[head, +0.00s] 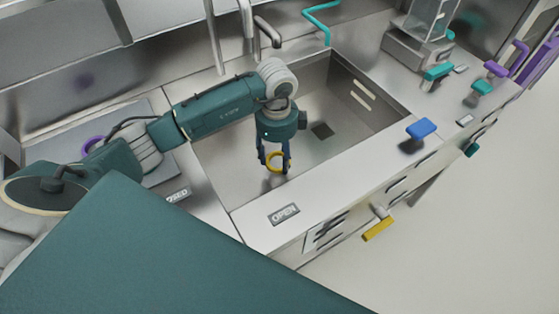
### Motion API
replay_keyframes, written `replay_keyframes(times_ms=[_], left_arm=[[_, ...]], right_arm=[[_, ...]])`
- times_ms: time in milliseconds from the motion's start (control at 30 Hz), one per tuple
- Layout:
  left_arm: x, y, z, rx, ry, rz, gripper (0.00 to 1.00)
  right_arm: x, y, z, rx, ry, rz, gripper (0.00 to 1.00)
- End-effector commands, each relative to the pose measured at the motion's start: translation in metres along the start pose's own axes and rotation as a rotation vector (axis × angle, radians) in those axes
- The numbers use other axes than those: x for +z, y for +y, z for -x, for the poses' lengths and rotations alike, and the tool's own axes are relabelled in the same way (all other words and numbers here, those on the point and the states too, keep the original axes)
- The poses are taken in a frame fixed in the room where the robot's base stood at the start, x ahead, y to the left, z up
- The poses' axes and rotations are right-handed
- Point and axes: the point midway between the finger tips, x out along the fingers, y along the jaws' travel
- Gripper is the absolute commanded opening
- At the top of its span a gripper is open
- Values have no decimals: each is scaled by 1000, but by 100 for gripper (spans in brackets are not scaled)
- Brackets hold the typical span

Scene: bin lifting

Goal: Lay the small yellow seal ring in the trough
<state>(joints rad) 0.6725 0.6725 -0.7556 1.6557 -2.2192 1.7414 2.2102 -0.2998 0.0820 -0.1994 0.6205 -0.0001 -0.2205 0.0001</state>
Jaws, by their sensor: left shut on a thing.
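The small yellow seal ring (275,162) is in the fingers of my left gripper (274,165). The gripper points down and is shut on the ring. The ring and fingers show in front of the trough (222,165), a rectangular steel basin sunk in the counter, towards its near left part. How high the ring is above the trough floor is hard to tell from this view. My right gripper is not in view.
A blue handle (421,129) stands on the right rim. Taps and a turquoise pipe (320,17) are behind the trough. A yellow handle (378,229) sticks out at the front. A dark drain (322,131) marks the trough floor.

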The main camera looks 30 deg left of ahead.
Motion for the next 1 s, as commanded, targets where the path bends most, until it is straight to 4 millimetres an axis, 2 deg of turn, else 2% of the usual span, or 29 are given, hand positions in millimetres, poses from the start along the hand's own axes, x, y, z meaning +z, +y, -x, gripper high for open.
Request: replay_keyframes(times_ms=[167,400,767,800,867,1000], left_arm=[[0,0,-13,1,0,-1,32],[0,0,-44,0,1,-2,32],[0,-1,-49,-1,0,-3,32],[0,-1,-48,-2,0,-3,57],[0,-1,-48,-2,0,-3,69],[0,-1,-48,-2,0,-3,70]], right_arm=[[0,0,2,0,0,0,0],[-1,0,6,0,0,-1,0],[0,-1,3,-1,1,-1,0],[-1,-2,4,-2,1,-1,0],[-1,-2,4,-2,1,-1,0],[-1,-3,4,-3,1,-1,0]])
